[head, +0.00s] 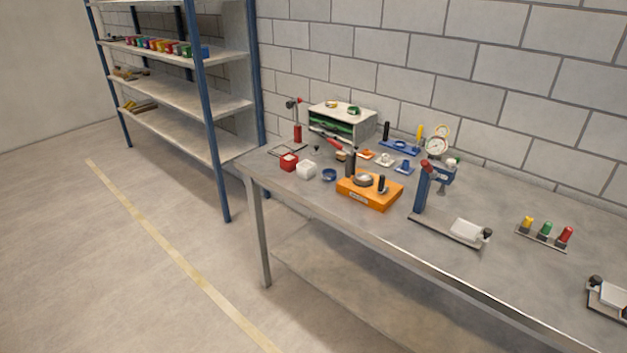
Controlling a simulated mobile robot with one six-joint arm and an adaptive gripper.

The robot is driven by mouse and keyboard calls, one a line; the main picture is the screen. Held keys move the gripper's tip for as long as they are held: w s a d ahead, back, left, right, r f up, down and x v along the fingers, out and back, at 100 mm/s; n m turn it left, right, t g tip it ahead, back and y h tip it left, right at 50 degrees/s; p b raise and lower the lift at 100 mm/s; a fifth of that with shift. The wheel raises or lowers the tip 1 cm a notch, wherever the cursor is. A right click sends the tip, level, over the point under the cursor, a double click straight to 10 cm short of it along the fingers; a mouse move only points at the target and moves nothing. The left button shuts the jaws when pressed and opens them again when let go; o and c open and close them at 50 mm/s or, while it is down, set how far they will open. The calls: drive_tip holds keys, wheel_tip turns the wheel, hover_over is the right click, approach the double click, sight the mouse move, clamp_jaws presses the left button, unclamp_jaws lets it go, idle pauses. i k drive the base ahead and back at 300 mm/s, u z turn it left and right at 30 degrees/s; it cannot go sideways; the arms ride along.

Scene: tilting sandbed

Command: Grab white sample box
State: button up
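My gripper is not in view, and nothing is seen touching the white box.
An orange block (366,201) with dark posts stands right of the blue ring. A white-and-green cabinet (343,119) is behind. A blue press-like stand (426,192) is to the right. A blue-framed shelf (211,110) is at left. The floor in front is clear.

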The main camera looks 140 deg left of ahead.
sight(307, 170)
drive_tip(key=z, duration=0.15)
drive_tip(key=i, duration=0.35)
drive_tip(key=u, duration=3.25)
drive_tip(key=i, duration=0.15)
drive_tip(key=u, duration=0.95)
